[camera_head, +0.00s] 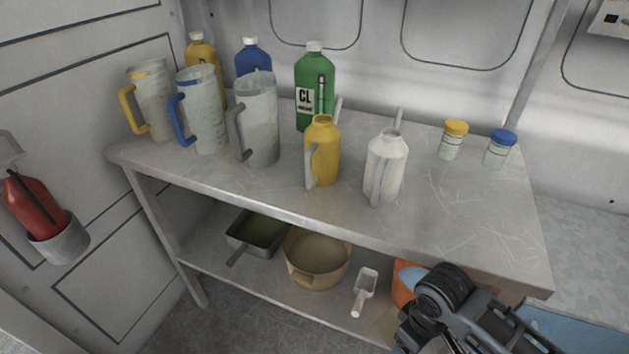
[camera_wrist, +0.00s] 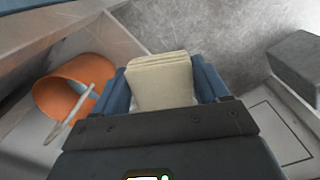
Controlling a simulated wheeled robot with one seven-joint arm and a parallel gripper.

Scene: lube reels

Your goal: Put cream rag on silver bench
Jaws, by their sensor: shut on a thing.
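The cream rag (camera_wrist: 161,82) is a folded, layered pad in the wrist view. My gripper (camera_wrist: 163,76) is shut on it, with a blue finger on each side. The silver bench (camera_head: 468,215) is a scratched metal table in the head view. Its right part in front of the two small jars is bare. My arm shows at the lower right of the head view, in front of the bench's front edge. The rag and my fingertips cannot be made out there.
Jugs, bottles and a yellow can (camera_head: 323,152) crowd the bench's left and middle. A white can (camera_head: 386,166), a yellow-lidded jar (camera_head: 453,140) and a blue-lidded jar (camera_head: 499,149) stand farther right. An orange container (camera_wrist: 68,87) sits on the lower shelf beside my gripper.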

